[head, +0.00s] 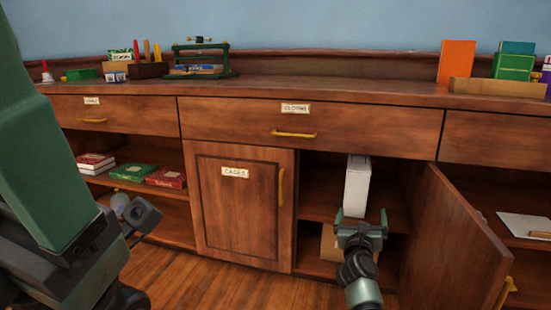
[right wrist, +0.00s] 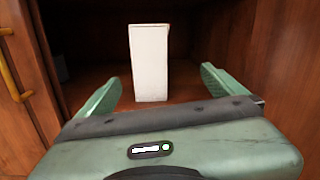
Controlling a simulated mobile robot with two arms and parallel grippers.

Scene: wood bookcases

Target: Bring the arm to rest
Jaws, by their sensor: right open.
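My right gripper (head: 360,222) is at the open compartment on the right of the cabinet. In the right wrist view its two green fingers (right wrist: 158,88) are spread wide with nothing between them. A tall white box (head: 357,185) stands upright on the compartment's shelf, beyond the fingertips and apart from them; it also shows in the right wrist view (right wrist: 149,62). My left arm fills the left of the head view. Its dark end part (head: 138,215) is low there, and the state of its jaws does not show.
The open cabinet door (head: 450,240) swings out to the right of my right gripper. A shut door labelled Cages (head: 242,205) is to its left. The Cloths drawer (head: 310,125) is shut above. A brown box (head: 329,243) is partly hidden on the lower shelf.

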